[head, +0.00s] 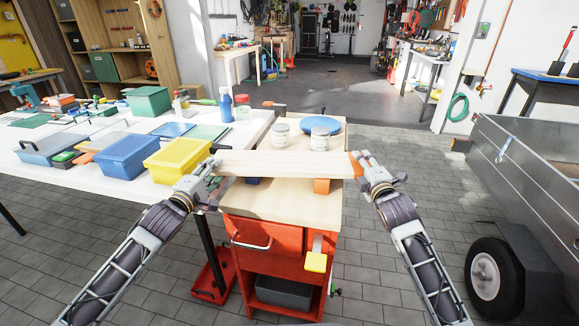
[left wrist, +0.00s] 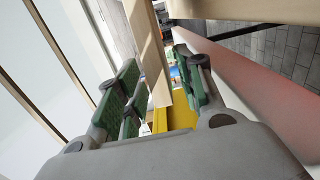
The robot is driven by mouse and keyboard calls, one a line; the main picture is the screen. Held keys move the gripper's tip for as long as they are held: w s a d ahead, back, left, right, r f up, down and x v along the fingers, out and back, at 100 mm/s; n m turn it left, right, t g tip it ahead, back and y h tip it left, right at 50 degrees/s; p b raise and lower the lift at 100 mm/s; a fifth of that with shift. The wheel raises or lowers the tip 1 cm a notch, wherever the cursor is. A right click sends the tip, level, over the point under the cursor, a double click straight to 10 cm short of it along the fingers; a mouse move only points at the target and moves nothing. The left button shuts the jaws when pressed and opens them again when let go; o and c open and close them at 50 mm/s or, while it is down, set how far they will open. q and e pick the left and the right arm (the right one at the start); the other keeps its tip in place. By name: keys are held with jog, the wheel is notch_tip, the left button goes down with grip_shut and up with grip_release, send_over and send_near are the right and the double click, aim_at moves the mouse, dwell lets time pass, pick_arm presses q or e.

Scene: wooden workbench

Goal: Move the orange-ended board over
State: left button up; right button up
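My left gripper (head: 214,168) is at the board's left end. In the left wrist view, the board (left wrist: 150,55) runs between the green-padded fingers of my left gripper (left wrist: 163,92), with gaps beside it, so it looks open.
A white table (head: 40,185) with yellow (head: 178,160) and blue bins (head: 126,157) is at left. A grey trailer (head: 530,165) stands at right.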

pick_arm(q)
jog(key=v, duration=1)
dwell(0.7)
jog(key=shift+s+r, duration=0.1)
jog(key=shift+s, duration=0.05)
pick_arm(e)
jog(key=shift+s, duration=0.1)
jog(key=s+d, duration=0.1)
jog(key=s, duration=1)
jog(key=shift+s, duration=0.4)
dwell(0.5)
dwell(0.4)
